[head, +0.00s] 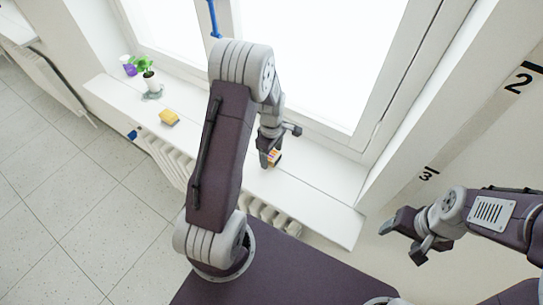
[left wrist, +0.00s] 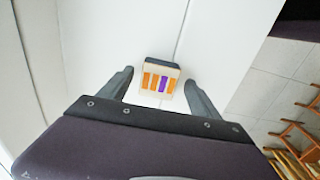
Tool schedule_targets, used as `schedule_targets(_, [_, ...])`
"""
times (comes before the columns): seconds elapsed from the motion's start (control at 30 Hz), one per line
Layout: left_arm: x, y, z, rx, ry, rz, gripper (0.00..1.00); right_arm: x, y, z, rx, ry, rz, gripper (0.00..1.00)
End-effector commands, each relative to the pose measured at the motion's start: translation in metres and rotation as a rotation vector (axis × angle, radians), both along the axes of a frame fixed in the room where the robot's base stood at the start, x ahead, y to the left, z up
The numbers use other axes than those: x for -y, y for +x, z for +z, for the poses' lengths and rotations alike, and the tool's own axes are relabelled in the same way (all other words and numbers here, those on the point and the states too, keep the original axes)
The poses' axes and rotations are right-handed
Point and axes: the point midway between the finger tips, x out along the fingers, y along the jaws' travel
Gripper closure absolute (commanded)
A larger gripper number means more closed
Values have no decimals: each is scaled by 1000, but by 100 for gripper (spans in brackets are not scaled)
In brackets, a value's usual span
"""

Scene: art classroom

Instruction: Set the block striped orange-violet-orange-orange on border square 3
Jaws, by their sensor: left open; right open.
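A small pale block (left wrist: 158,82) with orange, orange, violet and orange stripes, read left to right, stands on the white windowsill in the left wrist view. In the head view the block (head: 275,157) is partly hidden by my left gripper (head: 279,147). My left gripper (left wrist: 159,80) is open, its fingers on either side of the block with gaps showing. My right gripper (head: 402,243) is open and empty, at the right beyond the sill's end. I see no numbered border square on a surface.
A radiator (head: 168,160) is below. Black numerals 3 (head: 427,173) and 2 (head: 518,83) are on the right wall.

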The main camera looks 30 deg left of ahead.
Motion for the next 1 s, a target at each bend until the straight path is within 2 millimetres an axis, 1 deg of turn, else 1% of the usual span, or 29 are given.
schedule_targets(0.17, [0,0,0,1,0,0,27,0,0,0,0,0,0,31])
schedule_targets(0.2, [0,0,0,1,0,0,38,0,0,0,0,0,0,31])
schedule_targets(0.27, [0,0,0,1,0,0,55,0,0,0,0,0,0,31])
schedule_targets(0.3, [0,0,0,1,0,0,66,0,0,0,0,0,0,31])
schedule_targets(0.37, [0,0,0,1,0,0,83,0,0,0,0,0,0,31])
schedule_targets(0.4, [0,0,0,1,0,0,93,0,0,0,0,0,0,31])
schedule_targets(0.63, [0,0,1,1,0,0,93,0,0,-1,0,0,0,31])
schedule_targets(0.73, [0,1,5,2,1,0,94,0,0,-2,0,0,0,31])
schedule_targets(0.87, [0,2,21,6,2,0,94,0,0,-6,0,0,0,31])
schedule_targets(0.97, [0,2,40,9,1,0,94,0,0,-10,0,0,0,31])
schedule_targets(1.0, [6,-3,45,5,1,-4,94,0,0,-12,0,0,0,31])
